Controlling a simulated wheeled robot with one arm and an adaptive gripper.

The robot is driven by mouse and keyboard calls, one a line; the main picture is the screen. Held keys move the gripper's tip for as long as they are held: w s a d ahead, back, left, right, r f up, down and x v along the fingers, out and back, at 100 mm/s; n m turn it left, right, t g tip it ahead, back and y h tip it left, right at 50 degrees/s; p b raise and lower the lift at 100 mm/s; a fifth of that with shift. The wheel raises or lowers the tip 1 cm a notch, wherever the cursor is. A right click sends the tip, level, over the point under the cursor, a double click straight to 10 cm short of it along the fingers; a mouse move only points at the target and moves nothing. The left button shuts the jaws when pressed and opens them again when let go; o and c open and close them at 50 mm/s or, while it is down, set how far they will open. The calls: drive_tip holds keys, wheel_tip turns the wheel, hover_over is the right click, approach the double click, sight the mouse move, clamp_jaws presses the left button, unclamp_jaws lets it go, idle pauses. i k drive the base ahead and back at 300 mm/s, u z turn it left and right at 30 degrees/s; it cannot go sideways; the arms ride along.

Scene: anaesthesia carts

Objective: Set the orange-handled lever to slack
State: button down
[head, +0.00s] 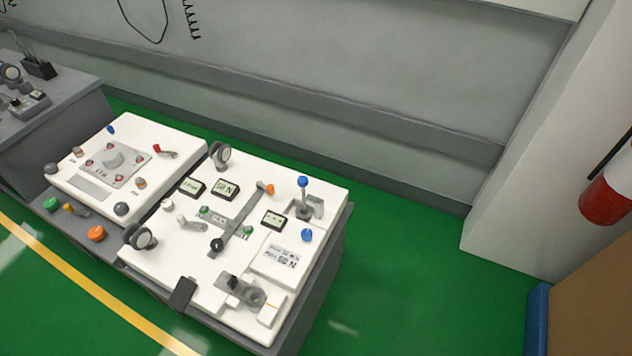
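The orange-handled lever is on the white top of the right-hand cart in the head view. Its orange grip (268,188) is at the upper right end of a long grey bar (242,218). The bar slants down left to a black knob (217,245). Small green knobs and a grey plate sit beside the bar. My gripper is not in view.
A blue-knobbed lever (302,182) stands right of the orange grip, with a small display (274,220) and a blue knob (307,235) near it. Round gauges (221,155) rise at the cart's edges. A second white panel (128,140) adjoins left. Green floor is clear to the right.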

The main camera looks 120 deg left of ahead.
sight(270, 188)
drive_tip(key=u, duration=2.7)
drive_tip(key=i, duration=2.2)
drive_tip(key=u, duration=2.1)
drive_tip(key=i, duration=0.35)
drive_tip(key=u, duration=0.05)
